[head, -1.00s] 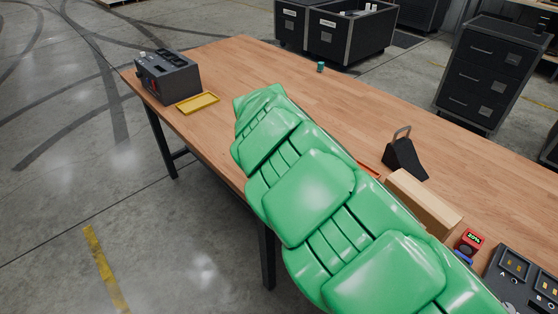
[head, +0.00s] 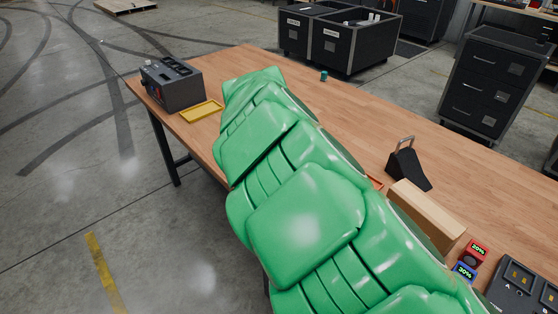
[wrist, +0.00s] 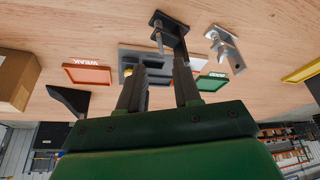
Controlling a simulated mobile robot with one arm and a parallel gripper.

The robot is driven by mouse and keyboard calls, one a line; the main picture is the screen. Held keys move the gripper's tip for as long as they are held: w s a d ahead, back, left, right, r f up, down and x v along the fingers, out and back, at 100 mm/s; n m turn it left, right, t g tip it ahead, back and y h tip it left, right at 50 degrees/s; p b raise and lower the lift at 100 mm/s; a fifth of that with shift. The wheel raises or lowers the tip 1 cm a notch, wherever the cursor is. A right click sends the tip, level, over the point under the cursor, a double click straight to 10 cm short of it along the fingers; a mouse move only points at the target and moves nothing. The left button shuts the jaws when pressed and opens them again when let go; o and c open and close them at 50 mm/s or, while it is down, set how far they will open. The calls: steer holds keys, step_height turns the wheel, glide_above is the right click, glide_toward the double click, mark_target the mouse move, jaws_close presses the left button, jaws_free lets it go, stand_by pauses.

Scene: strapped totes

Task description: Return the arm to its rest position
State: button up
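My green arm (head: 305,215) reaches over the table from the lower right toward the far left side in the head view. My gripper is hidden behind the arm there. In the wrist view my gripper (wrist: 158,68) shows two dark fingers standing apart, with nothing visibly held between them. Behind the fingers lie a grey item, partly hidden, and a green-framed tray (wrist: 211,84). The gripper appears to be above the table top (wrist: 85,25); its exact height is unclear.
Around the gripper are a red tray marked WEAK (wrist: 88,74), two metal clamps (wrist: 168,32) (wrist: 225,47) and a yellow tray (head: 201,111). A grey box (head: 172,83), black wedge (head: 408,168), cardboard box (head: 427,213), and red and blue readout blocks (head: 474,252) (head: 464,271) stand on the table.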

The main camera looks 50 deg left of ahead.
stand_by(0.5)
steer(key=w+d+r+m+h, duration=0.1)
steer(key=w+d+r, duration=0.3)
steer(key=d, duration=0.5)
steer(key=w+d+r+m+h, duration=0.1)
steer(key=w+d+m, duration=0.1)
steer(key=w+d, duration=0.45)
steer(key=w+d+r+m+h, duration=0.1)
steer(key=w+d+r, duration=0.25)
steer(key=d, duration=0.75)
steer(key=d+r+m+g, duration=0.1)
steer(key=d+m, duration=0.1)
steer(key=d, duration=1.2)
steer(key=s+d+m+g+h, duration=0.1)
steer(key=s+d+g, duration=0.1)
steer(key=s+d, duration=0.5)
steer(key=s+d+g, duration=0.2)
steer(key=s+d, duration=0.2)
steer(key=d, duration=0.7)
steer(key=s+d+f+n+y, duration=0.1)
steer(key=s+d, duration=0.1)
steer(key=s, duration=0.8)
steer(key=s+d+f+n+g+y, duration=0.1)
steer(key=s+d, duration=0.2)
steer(key=s, duration=0.6)
steer(key=shift+s+d+f, duration=0.3)
steer(key=shift+s+d, duration=0.05)
